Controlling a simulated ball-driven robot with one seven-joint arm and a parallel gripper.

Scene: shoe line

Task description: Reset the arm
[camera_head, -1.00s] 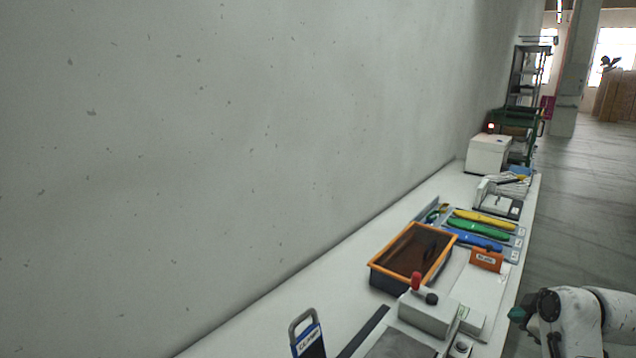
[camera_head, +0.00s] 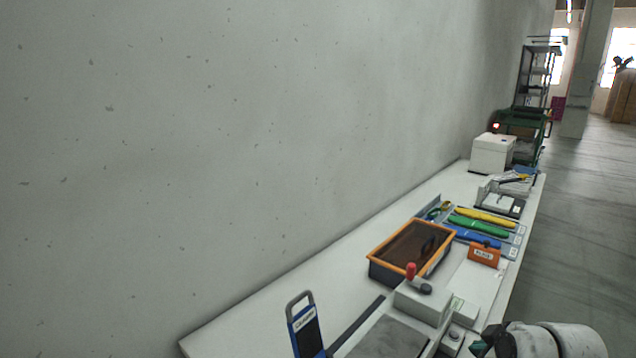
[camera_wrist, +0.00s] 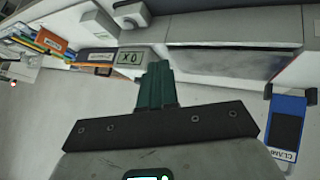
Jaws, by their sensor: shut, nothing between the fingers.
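My gripper (camera_wrist: 155,88) shows in the wrist view as dark green fingers closed together with nothing between them. It is near the edge of a white workbench, which looks tilted in this view. In the head view my arm is at the bottom right, beside the front edge of the white table (camera_head: 235,335); the fingertips there are mostly cut off or hidden.
The table runs along a grey wall. It holds an orange-rimmed bin (camera_head: 385,278), a machine with a red knob (camera_head: 420,303), a blue clamp-labelled holder (camera_head: 305,333), an orange labelled block (camera_head: 484,254), coloured tools (camera_head: 478,227) and a white box (camera_head: 491,155). Open floor (camera_head: 585,230) lies right.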

